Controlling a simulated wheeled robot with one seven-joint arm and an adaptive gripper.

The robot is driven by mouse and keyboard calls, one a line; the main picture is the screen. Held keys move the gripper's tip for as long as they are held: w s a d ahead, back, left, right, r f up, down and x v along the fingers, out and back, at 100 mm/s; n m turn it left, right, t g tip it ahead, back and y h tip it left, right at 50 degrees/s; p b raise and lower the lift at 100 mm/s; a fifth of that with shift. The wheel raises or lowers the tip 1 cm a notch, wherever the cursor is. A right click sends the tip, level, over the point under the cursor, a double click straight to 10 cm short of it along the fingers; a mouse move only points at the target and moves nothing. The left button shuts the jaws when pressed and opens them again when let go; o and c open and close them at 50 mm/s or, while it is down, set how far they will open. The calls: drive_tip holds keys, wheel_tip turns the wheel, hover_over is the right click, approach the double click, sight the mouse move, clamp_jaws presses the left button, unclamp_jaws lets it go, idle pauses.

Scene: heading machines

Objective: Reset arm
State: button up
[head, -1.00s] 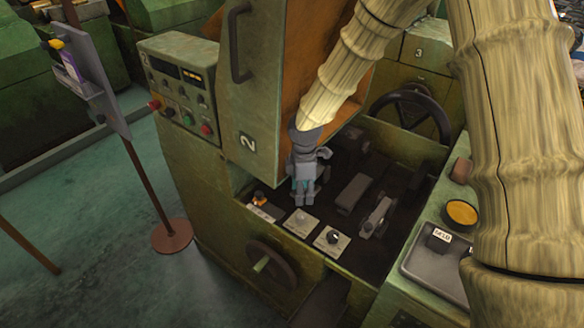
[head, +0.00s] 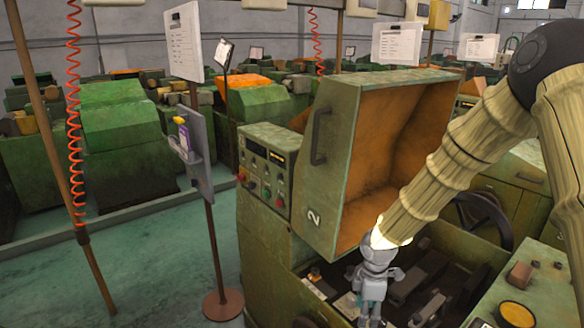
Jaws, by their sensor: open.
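My gripper (head: 370,310) is at the lower middle of the head view, at the end of my arm, which comes in from the right. It points down over the open bay of the green heading machine (head: 262,235), in front of the raised cover marked 2 (head: 325,185). The gripper is open, and I see nothing between its fingers. Its fingertips are near the bottom edge of the picture, so their height above the machine bed is hard to tell.
A control panel (head: 262,172) with buttons stands left of the cover. A dark handwheel (head: 482,215) is partly behind my arm. A yellow button (head: 516,315) is at lower right. A sign post (head: 213,235) stands on open floor to the left, beside a coiled red hose (head: 72,110).

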drive_tip(key=s+a+f+m+y+b, duration=0.15)
drive_tip(key=s+f+m, duration=0.25)
drive_tip(key=s+f, duration=0.5)
drive_tip(key=s+a+f+m+y, duration=0.15)
drive_tip(key=s+f+m, duration=0.25)
drive_tip(key=s+f, duration=0.5)
drive_tip(key=s+d+f+m+h, duration=0.1)
drive_tip(key=s+d+f+m, duration=0.1)
drive_tip(key=s, duration=0.4)
drive_tip(key=s+d+f+m+h, duration=0.1)
drive_tip(key=s+f+m, duration=0.2)
drive_tip(key=s, duration=0.3)
drive_tip(key=s+d+f+m+h, duration=0.1)
drive_tip(key=s+d+f+m, duration=0.1)
drive_tip(key=s+m, duration=0.2)
drive_tip(key=s, duration=0.3)
drive_tip(key=shift+d+f+b, duration=0.3)
drive_tip(key=shift+f+b, duration=0.05)
drive_tip(key=shift+b, duration=0.05)
